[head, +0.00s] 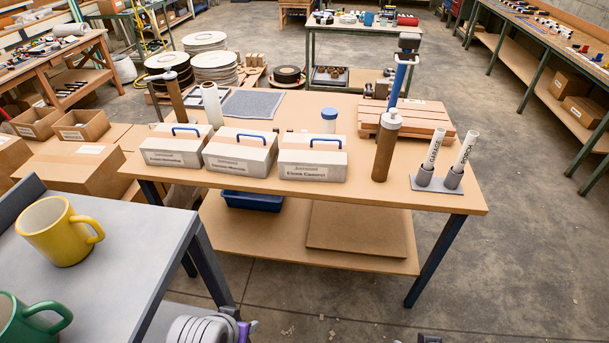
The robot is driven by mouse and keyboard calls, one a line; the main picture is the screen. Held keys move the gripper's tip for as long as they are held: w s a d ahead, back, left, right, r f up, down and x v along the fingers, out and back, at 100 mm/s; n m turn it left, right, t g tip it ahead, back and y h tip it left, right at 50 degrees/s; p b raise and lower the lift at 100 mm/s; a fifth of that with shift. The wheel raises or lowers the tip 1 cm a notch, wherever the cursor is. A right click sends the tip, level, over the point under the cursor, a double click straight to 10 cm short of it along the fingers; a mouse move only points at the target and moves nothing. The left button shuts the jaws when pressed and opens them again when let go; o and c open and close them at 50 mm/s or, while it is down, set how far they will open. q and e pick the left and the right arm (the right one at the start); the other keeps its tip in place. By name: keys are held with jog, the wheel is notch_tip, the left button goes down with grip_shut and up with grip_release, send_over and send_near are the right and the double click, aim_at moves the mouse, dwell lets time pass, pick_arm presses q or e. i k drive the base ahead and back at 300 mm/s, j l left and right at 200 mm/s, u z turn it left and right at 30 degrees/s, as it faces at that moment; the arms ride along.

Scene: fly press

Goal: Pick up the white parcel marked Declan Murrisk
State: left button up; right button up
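Three white parcels with blue handles stand in a row along the front left of the wooden table: a left one (172,156), a middle one (236,166) and a right one (310,169). Each has a printed label on its front. The print is too small to read surely, so I cannot tell which is marked Declan Murrisk. Part of my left arm with a purple piece, probably at the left gripper (244,328), shows at the bottom edge, well below the parcels. A dark tip, probably my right gripper (429,339), barely shows at the bottom. Neither touches a parcel.
A brown cylinder (386,150) and a grey holder (437,183) with two labelled white tubes stand right of the parcels. A blue-lidded jar (328,121) is behind. A grey table (118,262) with yellow (62,236) and green mugs (22,322) blocks the near left. Floor at right is clear.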

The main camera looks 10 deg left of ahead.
aim_at(252, 154)
jog(key=i+l, duration=0.35)
jog(key=i, duration=0.15)
jog(key=i+l, duration=0.4)
jog(key=i, duration=0.15)
jog(key=i+l+u, duration=0.1)
jog(key=u, duration=0.35)
jog(key=i+l+u, duration=0.15)
jog(key=u, duration=0.25)
jog(key=i+l+u, duration=0.1)
jog(key=u, duration=0.35)
